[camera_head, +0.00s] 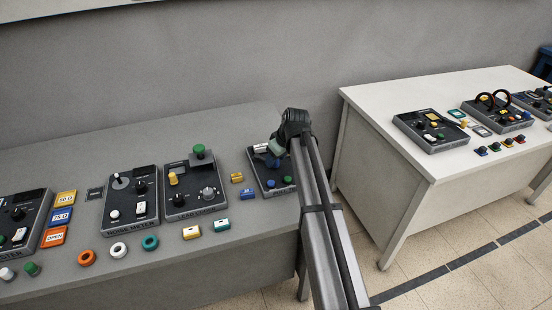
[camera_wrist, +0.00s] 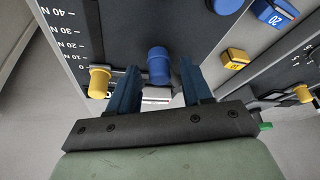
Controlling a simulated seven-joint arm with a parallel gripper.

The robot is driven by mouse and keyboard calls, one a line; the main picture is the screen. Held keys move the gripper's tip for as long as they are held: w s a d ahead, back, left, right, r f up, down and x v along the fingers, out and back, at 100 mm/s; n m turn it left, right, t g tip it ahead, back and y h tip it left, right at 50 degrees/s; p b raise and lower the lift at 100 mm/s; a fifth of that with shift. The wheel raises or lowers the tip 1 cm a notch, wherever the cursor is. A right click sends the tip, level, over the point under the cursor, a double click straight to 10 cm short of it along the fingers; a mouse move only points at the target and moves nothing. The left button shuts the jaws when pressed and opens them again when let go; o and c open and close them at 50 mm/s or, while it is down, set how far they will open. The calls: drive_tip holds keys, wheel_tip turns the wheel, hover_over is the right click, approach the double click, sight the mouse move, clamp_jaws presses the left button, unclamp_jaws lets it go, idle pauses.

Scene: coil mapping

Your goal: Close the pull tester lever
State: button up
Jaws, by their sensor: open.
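The pull tester (camera_head: 255,167) is a dark panel at the right end of the near grey table, partly hidden by my arm. In the wrist view its panel (camera_wrist: 125,28) carries a white newton scale with a yellow knob (camera_wrist: 99,82) near the 0 mark. A blue cylindrical knob (camera_wrist: 158,62), apparently the lever's handle, stands between my fingers. My gripper (camera_wrist: 159,76) is open, with one finger on each side of this knob. Contact cannot be told. In the head view my gripper (camera_head: 269,159) is over the tester's far part.
A black meter panel (camera_head: 195,188) with knobs stands left of the tester. Yellow (camera_head: 236,177) and blue (camera_head: 247,194) blocks lie between them. A second blue knob (camera_wrist: 226,5) is near the wrist view's top edge. A white table (camera_head: 390,100) with more devices stands right, across a gap.

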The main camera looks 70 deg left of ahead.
drive_tip(key=shift+a+f, duration=0.1)
drive_tip(key=shift+f, duration=0.15)
drive_tip(key=shift+c, duration=0.2)
clamp_jaws()
idle(0.4)
